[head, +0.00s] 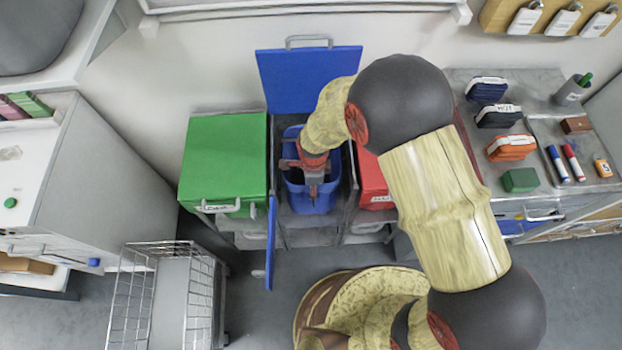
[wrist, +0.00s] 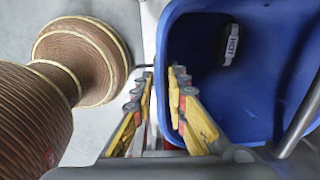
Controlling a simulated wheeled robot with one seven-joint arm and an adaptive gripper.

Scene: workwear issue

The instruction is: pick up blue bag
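A deep blue open-topped container (head: 326,200), the only thing at my gripper that could be the blue bag, stands in the middle compartment under a raised blue lid (head: 310,72). In the wrist view, its blue inside (wrist: 265,95) fills the right half. A dark item with a white label (wrist: 231,45) lies in it. My gripper (head: 313,190) points down at the container. In the wrist view, my gripper (wrist: 161,76) has its fingers apart, with the container's left rim running up between or just beyond the tips. I cannot tell whether they touch it.
A green-lidded bin (head: 224,158) stands left, a red one (head: 372,182) right, partly behind my arm. An open blue door (head: 271,243) juts forward. A wire cart (head: 165,295) stands front left. The right counter holds a navy pouch (head: 487,90), an orange pouch (head: 511,147) and markers.

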